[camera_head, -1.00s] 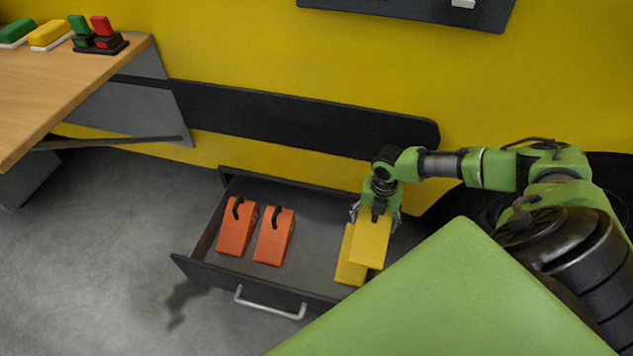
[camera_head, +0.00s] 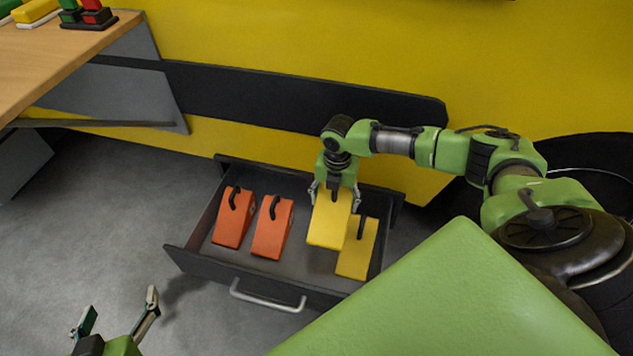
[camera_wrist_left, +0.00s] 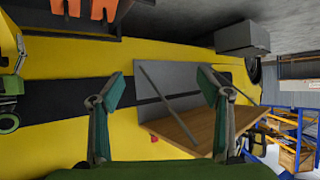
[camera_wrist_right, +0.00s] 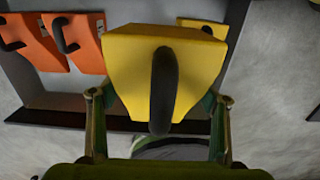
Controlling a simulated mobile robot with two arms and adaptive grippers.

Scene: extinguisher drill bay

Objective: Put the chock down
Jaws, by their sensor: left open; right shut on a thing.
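My right gripper (camera_head: 336,194) is shut on a yellow chock (camera_head: 329,220) over the open drawer (camera_head: 222,267). The held chock and its black handle fill the middle of the right wrist view (camera_wrist_right: 165,70). I cannot tell whether its underside touches the drawer floor. A second yellow chock (camera_head: 356,255) lies in the drawer just right of it. Two orange chocks, one at the left (camera_head: 232,222) and one nearer the middle (camera_head: 271,235), lie in the drawer with black handles up. My left gripper (camera_head: 118,315) is open and empty, low at the left, outside the drawer.
The drawer's front has a metal handle (camera_head: 267,297). A wooden bench (camera_head: 60,60) with coloured blocks stands at the upper left. Drawer floor shows between the orange chocks and the held chock. A yellow wall (camera_head: 330,50) is behind.

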